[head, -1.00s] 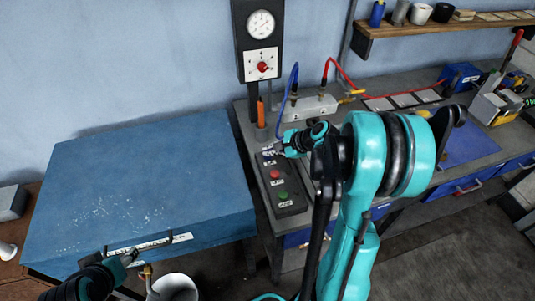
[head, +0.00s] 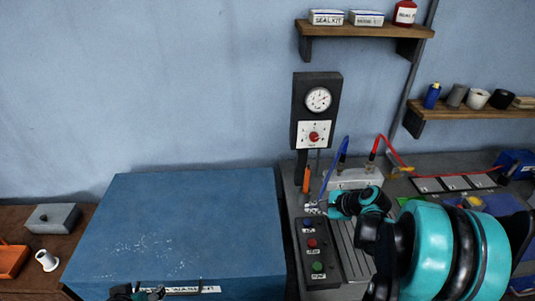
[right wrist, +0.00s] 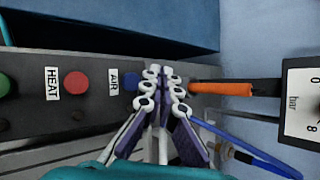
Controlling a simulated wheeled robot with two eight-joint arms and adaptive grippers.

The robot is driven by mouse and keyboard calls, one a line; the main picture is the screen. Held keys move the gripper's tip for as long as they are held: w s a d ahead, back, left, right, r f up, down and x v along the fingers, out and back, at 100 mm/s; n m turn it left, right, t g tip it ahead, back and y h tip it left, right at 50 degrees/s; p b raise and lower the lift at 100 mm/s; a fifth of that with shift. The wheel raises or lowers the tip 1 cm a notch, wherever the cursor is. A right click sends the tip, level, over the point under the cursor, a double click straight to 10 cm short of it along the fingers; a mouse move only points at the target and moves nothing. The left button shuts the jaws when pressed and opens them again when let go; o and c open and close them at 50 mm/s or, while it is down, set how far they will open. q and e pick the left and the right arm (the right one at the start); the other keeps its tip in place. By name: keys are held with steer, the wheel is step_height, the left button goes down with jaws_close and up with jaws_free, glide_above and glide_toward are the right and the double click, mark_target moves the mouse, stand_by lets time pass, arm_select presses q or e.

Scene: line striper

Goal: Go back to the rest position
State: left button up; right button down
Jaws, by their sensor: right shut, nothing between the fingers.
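My right gripper (head: 313,209) is at the far end of the control panel, close to the blue AIR button. In the right wrist view its two fingers (right wrist: 164,75) are together with nothing between them, in front of the blue AIR button (right wrist: 131,80). The red HEAT button (right wrist: 76,85) and a green button (right wrist: 5,84) are to its left. My left gripper (head: 150,294) shows only partly at the bottom edge of the head view, by the blue box's front label. Its fingers are too cut off to judge.
The large blue box (head: 190,225) fills the lower left. A gauge panel (head: 316,112) stands behind the control panel (head: 318,258), with an orange-handled tool (head: 306,180) below it. Blue (head: 335,165) and red hoses (head: 389,147) rise nearby. Shelves (head: 362,30) hang on the wall.

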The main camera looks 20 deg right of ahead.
steer(key=shift+a, duration=0.1)
steer(key=s+a+f+n+g+h+b, duration=0.1)
steer(key=s+a+n+h+b, duration=0.3)
steer(key=s+a+n+b, duration=0.4)
steer(key=shift+s+a+n, duration=3.6)
steer(key=shift+s+n, duration=1.05)
steer(key=shift+n, duration=2.05)
steer(key=shift+f, duration=0.1)
